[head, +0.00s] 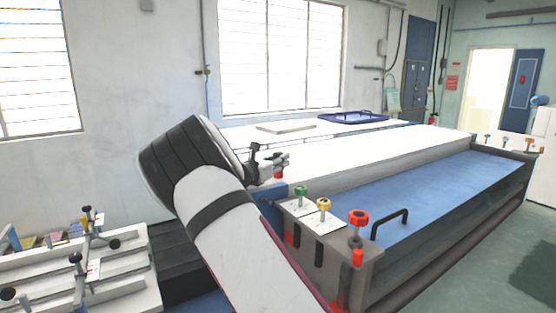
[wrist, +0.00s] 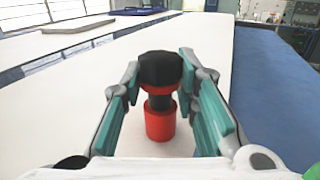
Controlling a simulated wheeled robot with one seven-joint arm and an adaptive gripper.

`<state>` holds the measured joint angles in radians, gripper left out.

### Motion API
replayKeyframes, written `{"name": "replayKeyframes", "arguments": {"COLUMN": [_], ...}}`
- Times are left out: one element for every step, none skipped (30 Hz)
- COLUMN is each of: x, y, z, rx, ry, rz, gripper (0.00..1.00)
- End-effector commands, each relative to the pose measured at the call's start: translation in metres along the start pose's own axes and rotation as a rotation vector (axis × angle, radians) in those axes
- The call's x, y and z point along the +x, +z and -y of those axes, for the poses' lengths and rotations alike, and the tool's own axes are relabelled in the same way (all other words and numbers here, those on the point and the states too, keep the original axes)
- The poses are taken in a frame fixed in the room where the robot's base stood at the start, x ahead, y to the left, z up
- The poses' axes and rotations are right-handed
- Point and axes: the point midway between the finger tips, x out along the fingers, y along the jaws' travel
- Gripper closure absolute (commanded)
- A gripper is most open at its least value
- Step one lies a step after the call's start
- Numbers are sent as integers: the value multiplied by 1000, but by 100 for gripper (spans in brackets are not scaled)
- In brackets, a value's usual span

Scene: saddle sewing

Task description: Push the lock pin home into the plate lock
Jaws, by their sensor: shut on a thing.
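The lock pin (wrist: 160,68) has a black round knob, a thin red band under it and a black shaft. It stands upright between the teal pads of my gripper (wrist: 160,72), which is shut on it. Below, the shaft meets a red cylinder (wrist: 160,122) on the white surface, which seems to be the plate lock. Part of the black shaft shows above the red cylinder. In the head view my gripper (head: 272,163) is at the near end of the white table, with a bit of red (head: 278,174) beneath it. My arm hides much of that area.
Green (head: 301,193), yellow (head: 324,205) and red (head: 358,219) knobs stand on the table's near end, beside a black handle (head: 389,224). A blue bed (head: 440,190) runs along the right. A rack with black knobs (head: 110,265) is at lower left. The white tabletop (head: 370,160) beyond is mostly clear.

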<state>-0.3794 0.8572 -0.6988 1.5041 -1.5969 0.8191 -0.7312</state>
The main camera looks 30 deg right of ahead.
Motion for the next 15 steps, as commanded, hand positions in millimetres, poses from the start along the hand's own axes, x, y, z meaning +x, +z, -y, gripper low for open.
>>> {"name": "replayKeyframes", "arguments": {"x": [0, 0, 0, 0, 0, 0, 0, 0, 0, 0, 0, 0, 0, 0, -1], "y": [-2, -2, -3, -3, -2, -2, -2, -2, -2, -2, -2, -2, -2, -2, -2], "z": [0, 0, 0, 0, 0, 0, 0, 0, 0, 0, 0, 0, 0, 0, 0], "rx": [-2, -2, -2, -1, -1, -1, -1, -1, -1, -1, -1, -1, -1, -1, -1], "ry": [0, 0, 0, 0, 0, 0, 0, 0, 0, 0, 0, 0, 0, 0, 0], "rz": [-4, -4, -4, -5, -5, -4, -4, -4, -4, -3, -3, -3, -3, -3, -3], "gripper": [100, 100, 68, 61, 54, 49, 49, 49, 49, 49, 49, 49, 49, 49, 49]}}
